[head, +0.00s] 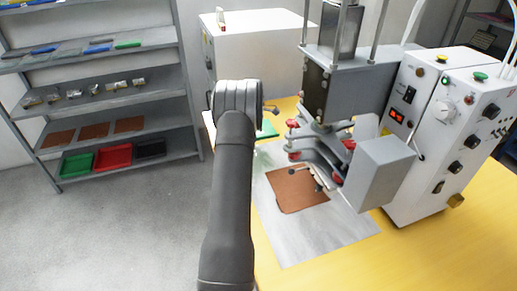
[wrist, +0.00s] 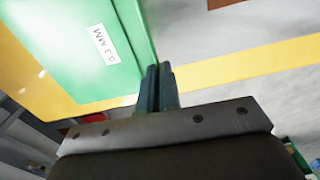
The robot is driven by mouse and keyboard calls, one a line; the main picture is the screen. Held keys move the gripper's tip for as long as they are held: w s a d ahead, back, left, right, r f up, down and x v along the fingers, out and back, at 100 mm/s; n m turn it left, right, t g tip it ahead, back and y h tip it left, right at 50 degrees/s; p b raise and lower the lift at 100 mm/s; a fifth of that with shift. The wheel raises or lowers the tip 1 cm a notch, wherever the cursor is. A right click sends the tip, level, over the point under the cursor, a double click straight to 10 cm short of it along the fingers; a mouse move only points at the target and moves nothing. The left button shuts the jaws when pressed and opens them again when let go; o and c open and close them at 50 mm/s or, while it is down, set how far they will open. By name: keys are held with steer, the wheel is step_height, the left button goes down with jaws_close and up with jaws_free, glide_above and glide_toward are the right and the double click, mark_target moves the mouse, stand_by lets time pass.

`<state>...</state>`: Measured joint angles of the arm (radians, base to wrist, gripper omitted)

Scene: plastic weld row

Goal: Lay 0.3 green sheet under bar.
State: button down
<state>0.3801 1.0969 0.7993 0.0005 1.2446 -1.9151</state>
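The green sheet (wrist: 75,45) has a white label reading 0.3 MM in the wrist view. Part of it shows in the head view (head: 267,130), beyond my arm at the back left of the yellow table. My gripper (wrist: 157,70) has its fingers close together at the sheet's edge, which runs in between the tips; it looks shut on the sheet. In the head view my gripper is hidden behind my arm. The bar area of the welding machine (head: 345,85) stands to the right; the bar itself is hard to make out among the clamps.
A brown sheet (head: 297,188) lies on a grey mat (head: 325,236) below the press head. A grey box (head: 380,172) juts out in front. The control cabinet (head: 440,130) stands at right. A shelf rack (head: 105,95) with trays is at left. The front of the yellow table is clear.

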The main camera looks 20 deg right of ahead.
steer(key=shift+d, duration=0.3)
steer(key=shift+f, duration=0.3)
step_height(320, 180, down, 9)
steer(key=shift+f, duration=0.1)
steer(key=shift+f, duration=0.1)
steer(key=c, duration=1.6)
jaws_free()
steer(key=shift+c, duration=0.2)
step_height(320, 180, up, 12)
steer(key=shift+r, duration=0.15)
